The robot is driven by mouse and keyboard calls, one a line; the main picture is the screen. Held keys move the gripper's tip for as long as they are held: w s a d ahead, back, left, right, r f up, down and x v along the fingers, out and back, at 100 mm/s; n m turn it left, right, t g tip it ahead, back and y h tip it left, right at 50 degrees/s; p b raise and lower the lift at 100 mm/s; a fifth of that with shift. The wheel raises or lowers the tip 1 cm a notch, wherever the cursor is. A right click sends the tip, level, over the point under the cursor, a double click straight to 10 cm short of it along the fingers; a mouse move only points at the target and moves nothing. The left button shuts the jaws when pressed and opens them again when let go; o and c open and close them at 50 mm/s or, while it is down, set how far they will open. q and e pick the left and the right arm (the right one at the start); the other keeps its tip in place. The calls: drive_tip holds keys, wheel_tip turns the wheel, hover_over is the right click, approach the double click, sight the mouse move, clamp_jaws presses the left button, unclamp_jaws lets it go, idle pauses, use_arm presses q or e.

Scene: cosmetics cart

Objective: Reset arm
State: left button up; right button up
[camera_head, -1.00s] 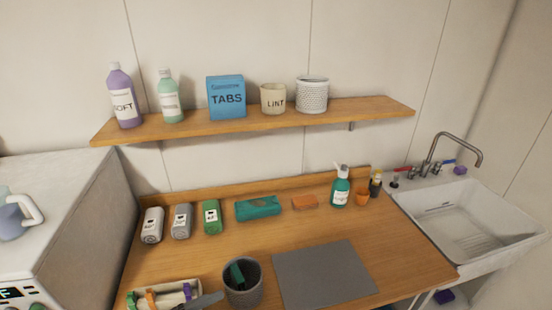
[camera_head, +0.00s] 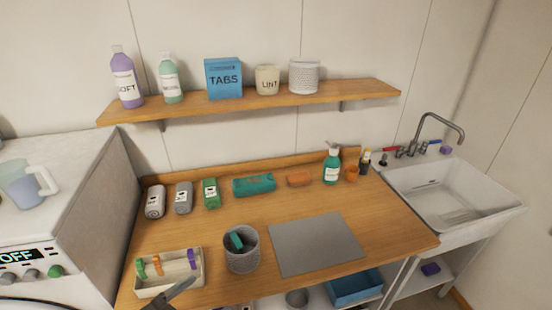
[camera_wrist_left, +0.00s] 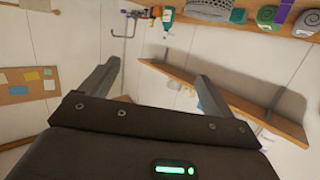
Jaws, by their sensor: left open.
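My left gripper (camera_wrist_left: 157,85) shows in the left wrist view with its two fingers spread apart and nothing between them. That view is tilted over, with the wall, the shelf and the sink tap behind the fingers. In the head view only a dark finger of my left gripper (camera_head: 172,292) shows at the bottom edge, in front of the white caddy (camera_head: 200,275). I cannot tell whether it touches the caddy. My right gripper is in neither view.
A grey basket (camera_head: 242,262) with a green item stands beside the caddy. A grey mat (camera_head: 316,244) lies bare on the wooden counter (camera_head: 400,233). Bottles and boxes line the counter's back and the shelf (camera_head: 250,103). A sink (camera_head: 452,195) is at right, a washing machine (camera_head: 50,210) at left.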

use_arm(q)
drive_tip(key=s+a+f+n+g+y, duration=0.4)
drive_tip(key=a+f+y, duration=0.3)
drive_tip(key=f, duration=0.4)
drive_tip(key=s+a+f+n+g+y, duration=0.2)
drive_tip(key=s+f+g, duration=0.3)
drive_tip(key=s, duration=0.4)
wheel_tip(320, 180, down, 32)
drive_tip(key=g+b, duration=0.1)
drive_tip(key=b, duration=0.6)
drive_tip(key=s+a+f+b, duration=0.1)
drive_tip(key=s+f+b, duration=0.1)
drive_tip(key=s+f, duration=0.6)
drive_tip(key=s+a+f+g+b, duration=0.1)
drive_tip(key=s+f+b, duration=0.2)
drive_tip(key=s+f, duration=0.6)
wheel_tip(320, 180, down, 5)
drive_tip(key=shift+s+a+f+m, duration=0.1)
drive_tip(key=shift+s+a+m, duration=0.2)
drive_tip(key=shift+a+m, duration=0.1)
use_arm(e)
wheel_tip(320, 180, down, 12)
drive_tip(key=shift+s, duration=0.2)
